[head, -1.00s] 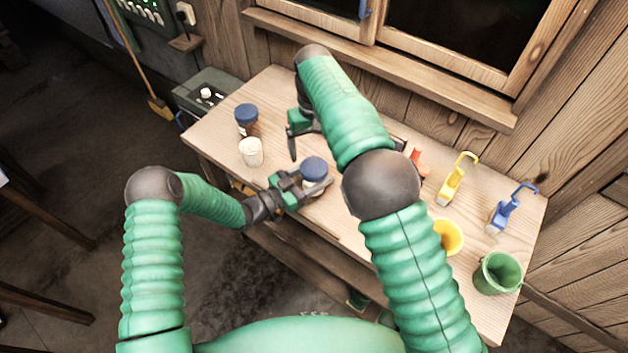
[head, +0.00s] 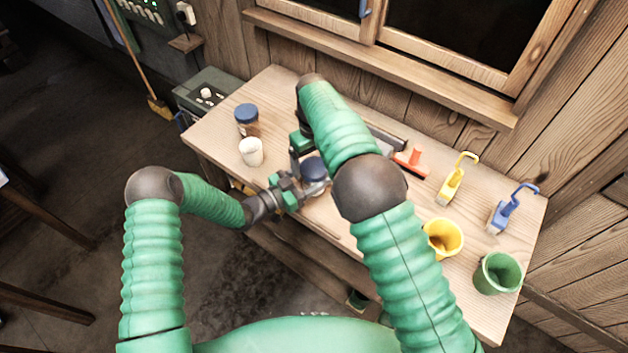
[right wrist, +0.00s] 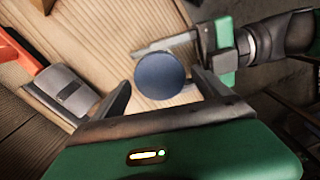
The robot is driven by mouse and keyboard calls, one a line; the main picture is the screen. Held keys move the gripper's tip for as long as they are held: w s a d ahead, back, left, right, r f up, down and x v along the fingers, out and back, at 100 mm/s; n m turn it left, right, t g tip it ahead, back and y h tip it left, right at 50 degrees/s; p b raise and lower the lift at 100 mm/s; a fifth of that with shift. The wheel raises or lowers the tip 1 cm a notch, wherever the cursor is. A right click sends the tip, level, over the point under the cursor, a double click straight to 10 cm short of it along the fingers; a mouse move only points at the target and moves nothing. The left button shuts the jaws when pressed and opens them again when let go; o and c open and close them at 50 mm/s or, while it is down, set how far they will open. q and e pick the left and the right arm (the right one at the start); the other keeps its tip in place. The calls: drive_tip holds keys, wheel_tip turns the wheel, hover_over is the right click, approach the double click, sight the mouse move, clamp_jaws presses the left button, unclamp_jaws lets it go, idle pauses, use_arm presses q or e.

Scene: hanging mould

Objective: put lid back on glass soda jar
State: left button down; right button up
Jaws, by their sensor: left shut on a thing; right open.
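A glass jar with a round dark blue lid (head: 313,167) on top is near the table's front edge. My left gripper (head: 308,188) is shut on the jar from the side, below the lid. The lid also shows from above in the right wrist view (right wrist: 160,75), hiding most of the jar. I cannot tell whether it is fully seated. My right gripper (right wrist: 162,88) is open, its fingers on either side of the lid and apart from it. In the head view my right forearm partly hides that gripper.
Another blue-lidded jar (head: 247,122) with brown contents and a white cup (head: 251,152) stand to the left. A red tool (head: 411,163), yellow brush (head: 455,180), blue brush (head: 507,212), yellow cup (head: 443,238) and green cup (head: 497,273) are at right.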

drive_tip(key=shift+f, duration=0.6)
drive_tip(key=shift+c, duration=0.3)
drive_tip(key=c, duration=1.4)
drive_tip(key=o, duration=1.6)
drive_tip(key=shift+r, duration=0.15)
